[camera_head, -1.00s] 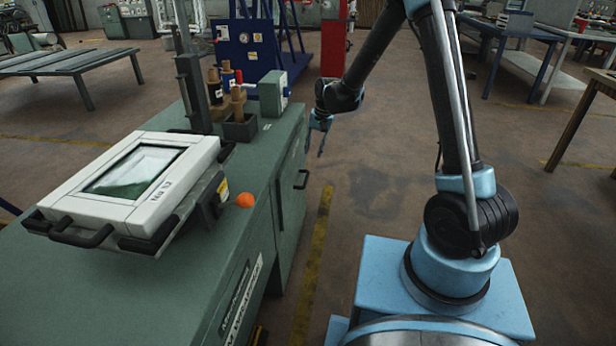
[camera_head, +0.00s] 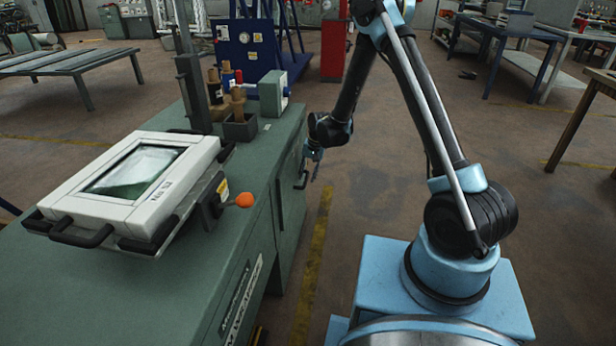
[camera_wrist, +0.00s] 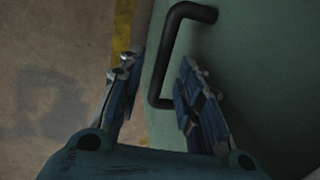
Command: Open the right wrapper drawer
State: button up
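The green workbench (camera_head: 120,285) stands at the left in the head view. Its side faces my arm and bears a dark drawer handle (camera_head: 301,178). In the wrist view the handle (camera_wrist: 157,60) is a black bent bar on the green drawer front (camera_wrist: 265,60). My gripper (camera_head: 314,172) is beside the handle in the head view. In the wrist view my gripper (camera_wrist: 155,88) is open, with its blue fingers spread and the lower part of the handle showing between them. Whether a finger touches the handle I cannot tell. The drawer front looks flush with the bench side.
A white-framed screen unit (camera_head: 130,185) with an orange knob (camera_head: 245,200) sits on the bench. A box of tools (camera_head: 239,128) and a grey-green device (camera_head: 273,94) stand at its far end.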

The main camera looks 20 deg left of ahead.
jog(key=shift+a+f, duration=0.1)
jog(key=shift+f, duration=0.35)
grip_shut()
